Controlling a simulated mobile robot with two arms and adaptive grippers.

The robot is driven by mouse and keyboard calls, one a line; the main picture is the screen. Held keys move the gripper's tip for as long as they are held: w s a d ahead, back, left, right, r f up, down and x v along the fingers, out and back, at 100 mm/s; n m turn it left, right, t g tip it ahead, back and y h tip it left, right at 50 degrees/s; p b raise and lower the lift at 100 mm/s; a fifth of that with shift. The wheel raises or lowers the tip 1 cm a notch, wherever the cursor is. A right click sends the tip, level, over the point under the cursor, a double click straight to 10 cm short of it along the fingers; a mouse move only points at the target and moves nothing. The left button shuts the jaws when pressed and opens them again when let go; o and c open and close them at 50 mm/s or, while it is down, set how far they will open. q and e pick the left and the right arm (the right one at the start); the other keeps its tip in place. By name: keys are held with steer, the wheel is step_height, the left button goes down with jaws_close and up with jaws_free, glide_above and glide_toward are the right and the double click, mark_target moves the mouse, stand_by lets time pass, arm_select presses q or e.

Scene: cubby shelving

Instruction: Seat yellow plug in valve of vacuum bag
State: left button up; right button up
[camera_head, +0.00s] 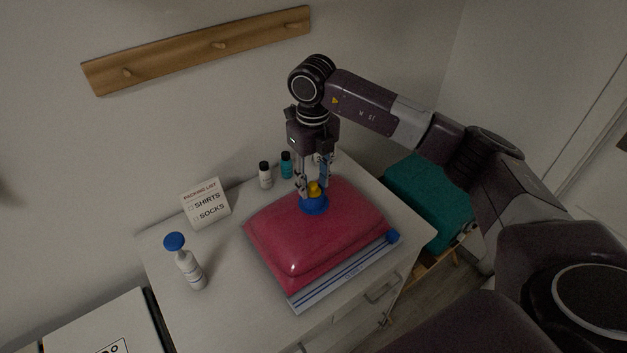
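The pink vacuum bag (275,240) lies puffed up on the white dresser top. Its round blue valve (312,208) is on the upper face, near the back. The small yellow plug (314,188) is upright directly over the valve; whether it sits in the opening or just above it I cannot tell. My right gripper (315,192) points down from above, with one finger on each side of the plug. Whether the fingers press on the plug is too small to tell. My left gripper is not in view.
A white bottle with a blue top (188,265) stands at the left. A packing list card (206,203) and two small bottles, white (265,176) and teal (286,165), stand behind. A teal case (425,205) is at the right.

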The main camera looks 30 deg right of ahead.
mark_target(313, 184)
steer(key=shift+r, duration=0.35)
step_height(313, 184, up, 12)
steer(key=b, duration=0.3)
steer(key=shift+f, duration=0.15)
steer(key=shift+f, duration=0.1)
stand_by(0.3)
